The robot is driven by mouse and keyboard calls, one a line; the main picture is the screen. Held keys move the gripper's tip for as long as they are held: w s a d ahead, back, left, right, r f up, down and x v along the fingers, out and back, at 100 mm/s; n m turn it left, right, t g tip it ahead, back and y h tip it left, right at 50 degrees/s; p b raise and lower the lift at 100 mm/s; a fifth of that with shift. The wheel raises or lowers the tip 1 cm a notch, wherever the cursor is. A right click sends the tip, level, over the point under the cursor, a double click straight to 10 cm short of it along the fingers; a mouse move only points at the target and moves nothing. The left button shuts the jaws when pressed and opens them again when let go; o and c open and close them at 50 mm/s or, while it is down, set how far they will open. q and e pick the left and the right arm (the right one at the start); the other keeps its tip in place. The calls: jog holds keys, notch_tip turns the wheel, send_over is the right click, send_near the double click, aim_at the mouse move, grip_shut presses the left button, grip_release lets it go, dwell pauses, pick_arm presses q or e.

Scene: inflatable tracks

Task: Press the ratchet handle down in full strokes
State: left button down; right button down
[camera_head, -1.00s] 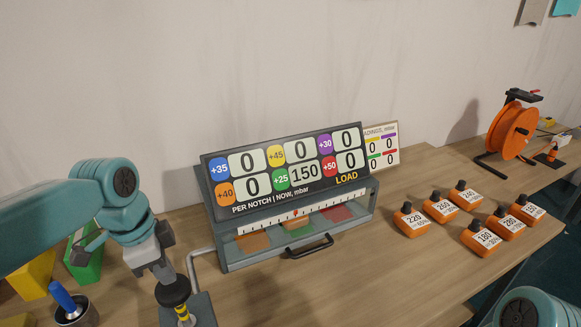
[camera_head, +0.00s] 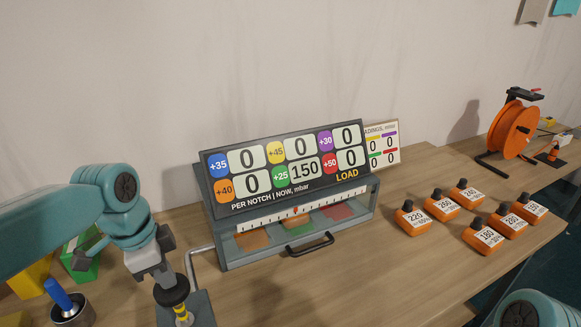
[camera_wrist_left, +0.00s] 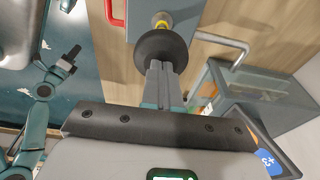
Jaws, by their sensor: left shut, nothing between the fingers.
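The ratchet handle is a short rod with a yellow band (camera_head: 182,312) and a round black knob (camera_head: 171,290) on top, at the bottom left of the head view. My left gripper (camera_head: 163,272) is shut and empty, pointing down with its fingertips at the knob; it appears to touch it. In the left wrist view, the shut fingers (camera_wrist_left: 160,84) meet the knob (camera_wrist_left: 161,50), with the yellow band behind. A display board (camera_head: 290,165) stands to the right and reads 150 beside +25 and 0 elsewhere. A dark gripper (camera_wrist_left: 70,58), likely my right one, shows small in the wrist view.
A grey cabinet with a black handle (camera_head: 310,245) sits under the board. A bent grey bar (camera_head: 193,258) stands close beside the ratchet. A cup with a blue-handled tool (camera_head: 72,310) is at the left. Several orange tagged blocks (camera_head: 442,205) and an orange reel (camera_head: 512,132) are on the right.

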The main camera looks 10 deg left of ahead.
pick_arm(q)
jog(key=shift+f+b, duration=2.75)
jog(key=shift+f, duration=1.05)
jog(key=shift+r, duration=0.15)
jog(key=shift+r+p, duration=4.4)
jog(key=shift+r, duration=0.5)
jog(key=shift+f, duration=0.1)
